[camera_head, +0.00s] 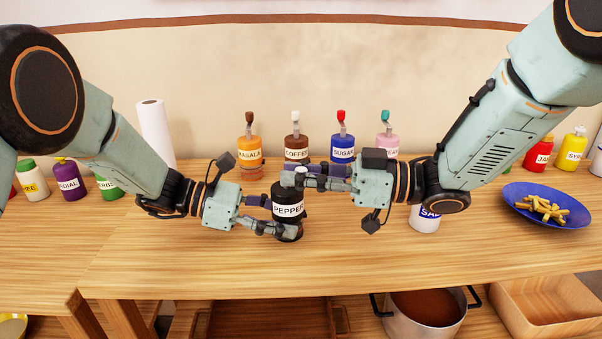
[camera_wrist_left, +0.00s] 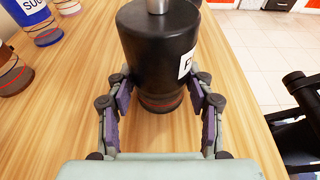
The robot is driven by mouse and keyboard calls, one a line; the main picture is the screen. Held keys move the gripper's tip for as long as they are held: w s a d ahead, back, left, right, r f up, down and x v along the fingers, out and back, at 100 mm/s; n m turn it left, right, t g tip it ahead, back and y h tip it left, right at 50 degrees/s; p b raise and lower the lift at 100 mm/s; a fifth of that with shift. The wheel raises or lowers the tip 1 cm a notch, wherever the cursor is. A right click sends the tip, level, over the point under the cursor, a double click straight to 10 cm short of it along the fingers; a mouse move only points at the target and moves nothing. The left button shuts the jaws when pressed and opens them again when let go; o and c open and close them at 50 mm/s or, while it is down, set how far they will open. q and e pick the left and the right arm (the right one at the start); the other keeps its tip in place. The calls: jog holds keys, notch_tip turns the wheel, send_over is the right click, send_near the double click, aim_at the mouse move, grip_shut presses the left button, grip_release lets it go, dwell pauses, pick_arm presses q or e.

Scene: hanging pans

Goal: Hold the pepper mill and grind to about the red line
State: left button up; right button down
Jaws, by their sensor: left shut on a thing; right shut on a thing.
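The pepper mill (camera_head: 288,205) is a black cylinder with a white PEPPER label, standing upright over the counter between my two grippers. My left gripper (camera_head: 283,217) is shut around its lower part. In the left wrist view, the left fingers (camera_wrist_left: 161,98) press on both sides of the mill (camera_wrist_left: 158,45), and a red line (camera_wrist_left: 161,104) shows around its lower part, below the black body. My right gripper (camera_head: 301,177) is shut on the mill's top, coming in from the right. The top is mostly hidden by the right fingers.
Bottles labelled masala (camera_head: 250,153), coffee (camera_head: 296,142) and sugar (camera_head: 343,147) stand behind. A salt shaker (camera_head: 425,218) stands to the right under my right arm. A blue plate (camera_head: 518,194) of fries lies farther right. The front of the counter (camera_head: 230,270) is clear.

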jog(key=shift+s+a+m+t+h, duration=0.1)
jog(key=shift+a+m+t+h, duration=0.25)
jog(key=shift+m+t, duration=0.5)
jog(key=shift+s+a+m+t+h, duration=0.15)
jog(key=shift+m+t+h, duration=0.4)
jog(key=shift+t, duration=0.6)
jog(key=shift+s+a+m+t+h, duration=0.1)
jog(key=shift+a+m+t+h, duration=0.25)
jog(key=shift+m+t, duration=0.5)
jog(key=shift+d+t, duration=0.1)
jog(key=shift+t, duration=0.15)
jog(key=c, duration=1.3)
grip_release()
jog(key=shift+o, duration=0.2)
jog(key=v, duration=1.2)
